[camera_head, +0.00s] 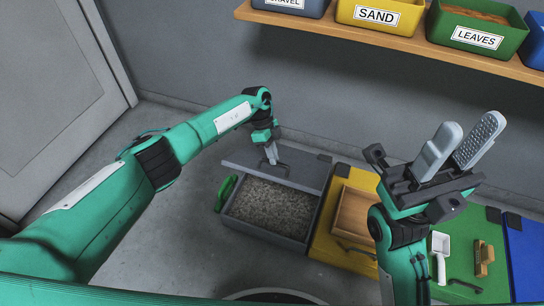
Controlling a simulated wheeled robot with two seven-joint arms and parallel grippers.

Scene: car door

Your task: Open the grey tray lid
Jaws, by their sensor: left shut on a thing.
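The grey tray (263,240) stands on the floor at the middle, with gravel (270,207) showing inside it. Its grey lid (305,170) is at the tray's back edge, clear of most of the opening; its exact tilt is hard to tell. My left gripper (271,155) points down at the lid and is shut on its dark handle (283,168). My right gripper (460,148) is open and empty, raised in front at the right with its grey fingers apart.
A yellow tray (325,250) stands right beside the grey one, then a green (465,265) and a blue one (530,250). A green-handled tool (226,192) is at the grey tray's left. A shelf (390,42) with labelled bins runs above. The floor at left is clear.

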